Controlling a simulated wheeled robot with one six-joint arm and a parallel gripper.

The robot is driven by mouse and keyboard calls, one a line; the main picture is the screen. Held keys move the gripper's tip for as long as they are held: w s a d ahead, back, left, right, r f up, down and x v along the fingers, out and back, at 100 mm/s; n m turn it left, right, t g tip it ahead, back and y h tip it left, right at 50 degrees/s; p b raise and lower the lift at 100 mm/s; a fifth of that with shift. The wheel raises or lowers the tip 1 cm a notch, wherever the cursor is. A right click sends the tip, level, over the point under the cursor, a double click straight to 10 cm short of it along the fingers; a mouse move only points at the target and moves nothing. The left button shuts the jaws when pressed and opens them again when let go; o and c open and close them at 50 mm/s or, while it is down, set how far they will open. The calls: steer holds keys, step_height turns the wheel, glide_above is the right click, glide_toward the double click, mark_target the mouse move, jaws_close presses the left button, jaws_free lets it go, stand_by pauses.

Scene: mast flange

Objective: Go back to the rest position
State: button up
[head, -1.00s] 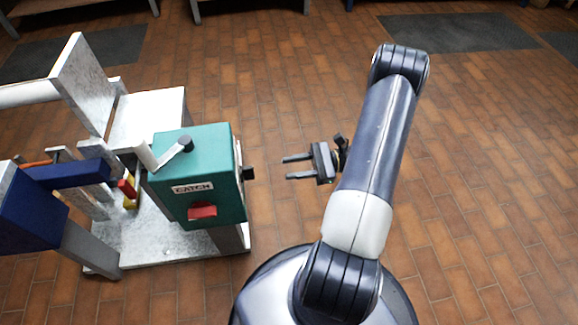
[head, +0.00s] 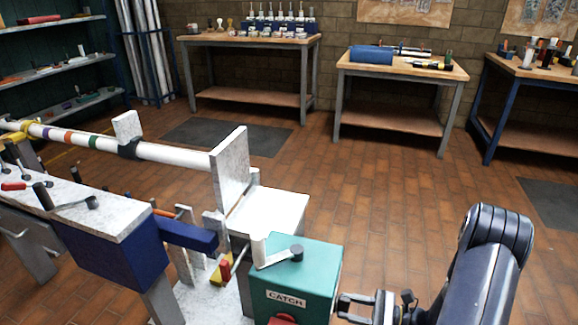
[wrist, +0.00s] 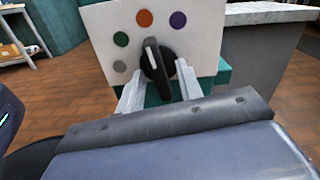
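My gripper (head: 342,306) is at the bottom of the head view, close to the right side of the teal CATCH box (head: 311,263). In the wrist view its two fingers (wrist: 158,78) are spread apart and point at a black knob (wrist: 157,62) with a white pointer line. The knob shows between the fingertips; I cannot tell whether they touch it. The knob sits on a white panel (wrist: 100,28) with grey, green, orange and purple dots; its pointer leans up towards the orange dot. My arm (head: 485,265) is bent at the lower right.
The white flange rig (head: 232,170) with a long white tube (head: 175,153) stands to the left. A blue block (head: 185,234) and levers are beside it. Open tiled floor (head: 380,190) lies beyond my arm. Workbenches (head: 400,68) line the back wall.

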stand_by(0.5)
steer(key=p+v, duration=0.2)
steer(key=v, duration=0.8)
steer(key=b+x, duration=0.2)
steer(key=x, duration=0.8)
steer(key=shift+a, duration=0.3)
steer(key=n+b, duration=0.4)
steer(key=n, duration=0.1)
steer(key=n+b, duration=0.2)
steer(key=shift+w+d+n, duration=0.1)
steer(key=shift+d+n, duration=0.15)
steer(key=shift+n, duration=0.15)
steer(key=shift+r, duration=0.15)
